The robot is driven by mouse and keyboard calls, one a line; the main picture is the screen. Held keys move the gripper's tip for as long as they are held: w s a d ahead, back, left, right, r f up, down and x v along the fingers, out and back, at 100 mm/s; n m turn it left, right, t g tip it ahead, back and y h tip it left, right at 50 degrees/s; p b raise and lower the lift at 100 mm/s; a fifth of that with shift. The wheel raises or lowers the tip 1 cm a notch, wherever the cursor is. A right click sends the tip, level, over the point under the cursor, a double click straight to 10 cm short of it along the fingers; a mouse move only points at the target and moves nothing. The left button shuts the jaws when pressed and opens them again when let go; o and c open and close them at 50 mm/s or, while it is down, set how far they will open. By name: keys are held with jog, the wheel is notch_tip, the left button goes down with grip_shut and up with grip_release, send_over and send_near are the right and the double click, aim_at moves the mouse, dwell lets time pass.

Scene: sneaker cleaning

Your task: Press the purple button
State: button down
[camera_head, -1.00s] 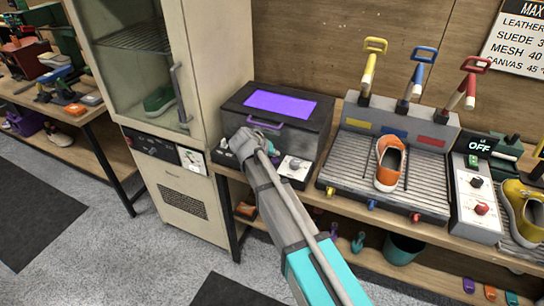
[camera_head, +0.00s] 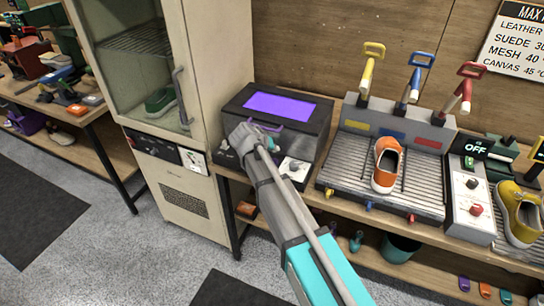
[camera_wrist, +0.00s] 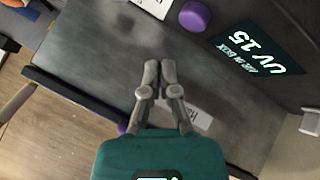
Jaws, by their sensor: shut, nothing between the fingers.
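A round purple button (camera_wrist: 194,16) stands out from the dark grey face at the top of the wrist view, beside a lit display (camera_wrist: 258,48) reading "UV 15". My gripper (camera_wrist: 152,70) is shut and empty, its fingertips together over the grey face, apart from the button in the picture. A second purple piece (camera_wrist: 124,127) shows partly behind my gripper, near a white label (camera_wrist: 190,115). In the head view, my gripper (camera_head: 243,138) is in front of the dark box with a purple window (camera_head: 280,106) and hides part of its front. I cannot make out the button there.
A beige cabinet (camera_head: 184,203) with a glass door stands close on the left of the box. On the right, a grey rack (camera_head: 340,165) holds an orange shoe (camera_head: 387,164), with yellow, blue and red handles above. A control unit (camera_head: 468,198) and a yellow shoe (camera_head: 519,212) are farther right.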

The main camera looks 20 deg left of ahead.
jog(key=shift+r+p, duration=1)
jog(key=shift+r, duration=0.25)
jog(key=shift+d, duration=0.1)
